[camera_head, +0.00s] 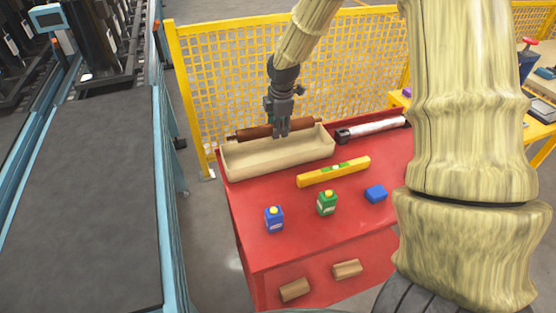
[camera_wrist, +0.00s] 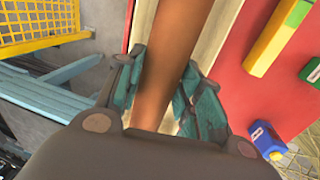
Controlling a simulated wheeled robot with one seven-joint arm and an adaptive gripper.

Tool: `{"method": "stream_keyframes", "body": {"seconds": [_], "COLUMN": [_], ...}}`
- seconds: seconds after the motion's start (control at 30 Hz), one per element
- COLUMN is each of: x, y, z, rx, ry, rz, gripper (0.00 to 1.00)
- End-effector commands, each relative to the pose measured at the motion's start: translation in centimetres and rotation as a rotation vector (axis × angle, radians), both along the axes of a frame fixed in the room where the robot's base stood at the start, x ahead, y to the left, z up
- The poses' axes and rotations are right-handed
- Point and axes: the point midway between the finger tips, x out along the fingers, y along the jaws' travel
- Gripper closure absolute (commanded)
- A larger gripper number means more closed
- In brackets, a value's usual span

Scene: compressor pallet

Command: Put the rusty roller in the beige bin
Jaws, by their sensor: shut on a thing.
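The rusty roller (camera_head: 250,133) is a brown cylinder, held lengthwise over the beige bin (camera_head: 285,158). The bin is a long open trough at the back left of the red cart top. My gripper (camera_head: 281,132) points down and is shut around the middle of the roller. In the wrist view, the roller (camera_wrist: 170,60) passes between both teal fingers (camera_wrist: 160,95), with the bin's pale inside (camera_wrist: 208,35) beside it. In the head view, the roller looks level with or just above the bin's back rim; I cannot tell whether it touches.
On the red cart (camera_head: 330,235) are a silver roller (camera_head: 375,129), a yellow level (camera_head: 334,172), a blue bottle (camera_head: 274,219), a green bottle (camera_head: 326,203) and a blue block (camera_head: 376,194). A yellow mesh fence (camera_head: 235,75) stands behind. A dark conveyor (camera_head: 85,190) runs left.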

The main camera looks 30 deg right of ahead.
Motion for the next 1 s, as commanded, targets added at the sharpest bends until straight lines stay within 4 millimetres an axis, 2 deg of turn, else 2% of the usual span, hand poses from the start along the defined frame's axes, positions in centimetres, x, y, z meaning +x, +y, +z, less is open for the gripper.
{"method": "stream_keyframes", "body": {"seconds": [0.17,0.53,0.87,1.0], "x": [0.0,-0.1,-0.1,-0.1], "y": [-0.6,-0.6,-0.5,-0.5], "z": [-0.7,-5.1,-6.6,-7.9], "rx": [0.000,-0.001,-0.001,-0.002], "ry": [0.000,0.001,0.001,0.002], "rz": [0.031,0.032,0.031,0.031], "gripper": [1.00,1.00,1.00,1.00]}}
